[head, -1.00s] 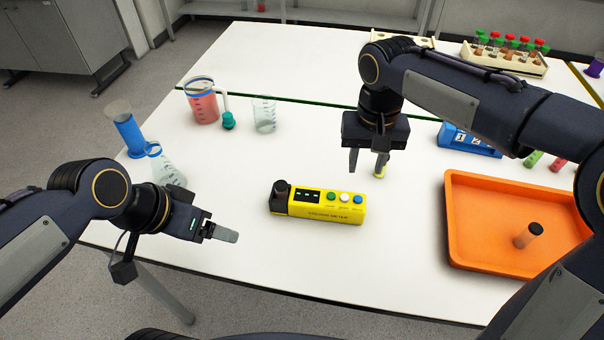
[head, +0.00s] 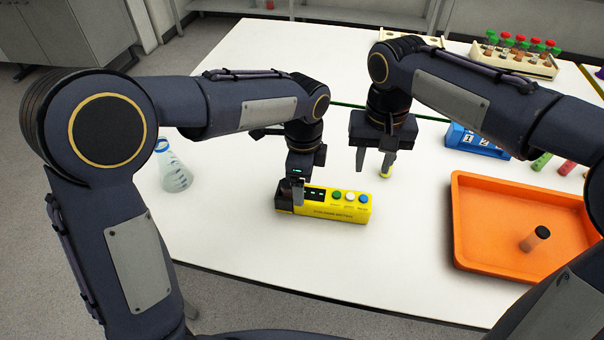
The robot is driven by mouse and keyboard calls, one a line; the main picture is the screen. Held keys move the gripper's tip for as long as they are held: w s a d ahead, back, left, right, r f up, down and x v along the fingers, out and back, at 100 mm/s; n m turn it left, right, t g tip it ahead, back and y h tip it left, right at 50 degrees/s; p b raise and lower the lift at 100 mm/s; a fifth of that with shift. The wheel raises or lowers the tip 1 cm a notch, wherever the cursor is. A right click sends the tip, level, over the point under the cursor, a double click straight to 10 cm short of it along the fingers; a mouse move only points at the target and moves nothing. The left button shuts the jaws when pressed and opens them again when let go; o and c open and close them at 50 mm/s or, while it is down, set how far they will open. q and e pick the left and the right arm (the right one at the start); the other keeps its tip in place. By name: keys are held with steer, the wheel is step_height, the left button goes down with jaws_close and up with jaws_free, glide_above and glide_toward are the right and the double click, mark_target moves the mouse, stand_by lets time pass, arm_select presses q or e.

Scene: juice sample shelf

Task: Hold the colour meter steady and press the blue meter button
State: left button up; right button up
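The yellow colour meter (head: 335,212) lies on the white table, with a black left end and a row of green, white and blue buttons. The blue meter button (head: 364,199) is at its right end and is uncovered. My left gripper (head: 298,196) points down at the meter's left end, one finger in front of it. The other finger is hidden, so I cannot tell whether it grips the meter. My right gripper (head: 374,163) points down behind and above the meter's right end. Its two fingers are apart.
A small yellow-green object (head: 386,173) stands at the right gripper's right finger. An orange tray (head: 480,262) with a dark-capped vial (head: 535,239) is at right. A flask (head: 174,172) stands at left. A blue numbered holder (head: 474,142) and tube rack (head: 514,62) are farther back. The front table is clear.

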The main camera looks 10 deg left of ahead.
arm_select(q)
step_height(320, 180, down, 7)
stand_by(0.4)
steer(key=c, duration=1.2)
steer(key=shift+c, duration=0.5)
arm_select(e)
jaws_close()
stand_by(0.5)
